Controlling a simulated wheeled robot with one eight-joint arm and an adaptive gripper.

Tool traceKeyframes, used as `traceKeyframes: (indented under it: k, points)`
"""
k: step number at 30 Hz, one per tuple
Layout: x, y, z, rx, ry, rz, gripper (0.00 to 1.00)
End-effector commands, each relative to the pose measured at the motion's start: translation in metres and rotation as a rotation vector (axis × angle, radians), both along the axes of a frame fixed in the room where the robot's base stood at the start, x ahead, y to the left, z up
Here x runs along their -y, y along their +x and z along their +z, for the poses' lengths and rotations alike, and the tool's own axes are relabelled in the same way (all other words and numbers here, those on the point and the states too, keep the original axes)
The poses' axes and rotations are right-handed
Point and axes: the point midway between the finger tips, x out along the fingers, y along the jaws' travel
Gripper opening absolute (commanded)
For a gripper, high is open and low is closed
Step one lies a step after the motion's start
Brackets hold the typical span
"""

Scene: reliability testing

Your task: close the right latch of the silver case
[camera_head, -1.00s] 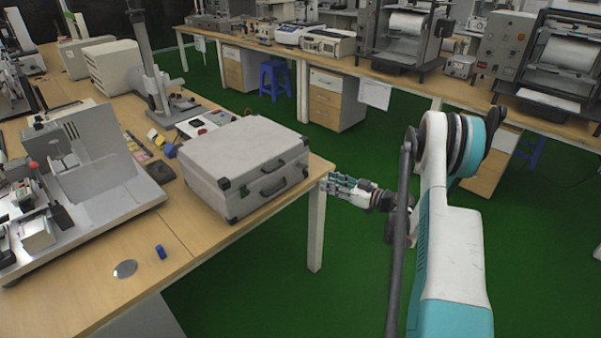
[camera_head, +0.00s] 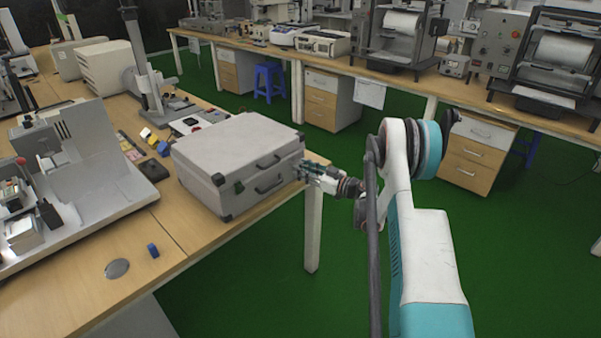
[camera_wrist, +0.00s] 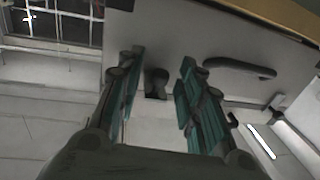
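The silver case (camera_head: 235,150) lies flat on the wooden table with its lid down. Its front face carries a dark handle (camera_head: 270,184) and a small left latch (camera_head: 239,187). My gripper (camera_head: 302,169) is at the right end of that face and hides the right latch in the head view. In the wrist view my gripper (camera_wrist: 158,64) is open, its two teal-padded fingers apart. A dark latch (camera_wrist: 156,82) on the case face shows between them. The case handle (camera_wrist: 238,68) is to the right of the fingers there. Contact with the latch cannot be told.
The table edge (camera_head: 225,232) runs just in front of the case. A grey metal instrument (camera_head: 95,190) stands left of it. A small blue block (camera_head: 153,250) and a round disc (camera_head: 117,268) lie near the front. Green floor is open to the right.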

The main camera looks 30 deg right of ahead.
Motion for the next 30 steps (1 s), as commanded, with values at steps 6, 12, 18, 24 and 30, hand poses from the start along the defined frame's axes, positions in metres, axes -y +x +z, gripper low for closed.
traceKeyframes:
  k: [6,12,18,24,30]
  points:
    - [-0.0072,0.0127,0.0,0.0,0.0,0.0,0.34]
    - [-0.0077,0.0137,0.0006,0.0,0.0,0.0,0.34]
    - [-0.0078,0.0135,0.0005,0.0,0.0,0.0,0.07]
    - [-0.0087,0.0131,0.0008,-0.004,-0.002,0.003,0.01]
    - [-0.0096,0.0117,0.0087,-0.1,-0.039,0.006,0.01]
